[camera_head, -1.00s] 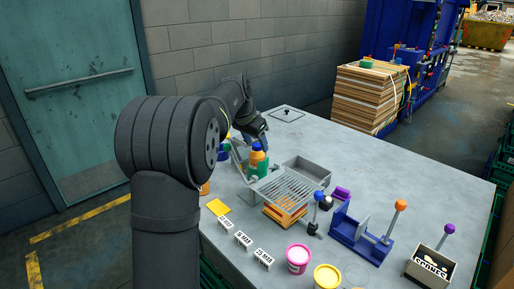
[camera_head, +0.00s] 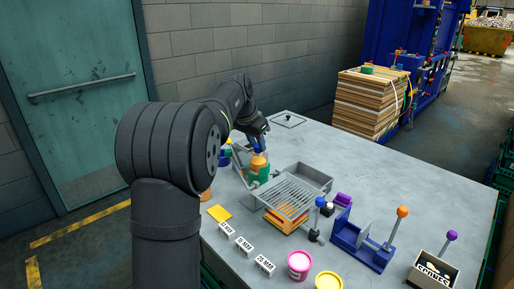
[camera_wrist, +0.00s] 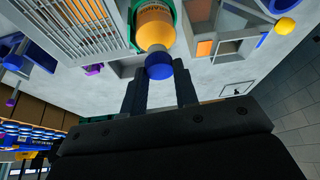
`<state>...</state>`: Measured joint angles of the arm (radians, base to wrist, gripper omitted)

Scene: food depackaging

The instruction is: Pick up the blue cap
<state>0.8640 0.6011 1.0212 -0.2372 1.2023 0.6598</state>
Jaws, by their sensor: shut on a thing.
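The blue cap (camera_wrist: 158,66) is between the two dark fingertips of my gripper (camera_wrist: 159,78) in the wrist view, and the gripper is shut on it. The cap lines up with the top of the orange bottle (camera_wrist: 155,27); I cannot tell whether it is still seated there. In the head view the cap (camera_head: 259,149) shows small and partly hidden by my gripper (camera_head: 261,140), just above the bottle (camera_head: 258,161). The bottle stands upright in a green holder (camera_head: 262,175).
A metal grate (camera_head: 288,197) and an open grey tray (camera_head: 308,178) lie right of the bottle. A blue stand (camera_head: 358,240), ball-topped sticks, a pink tub (camera_head: 299,263) and a yellow tub (camera_head: 328,281) are nearer the front.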

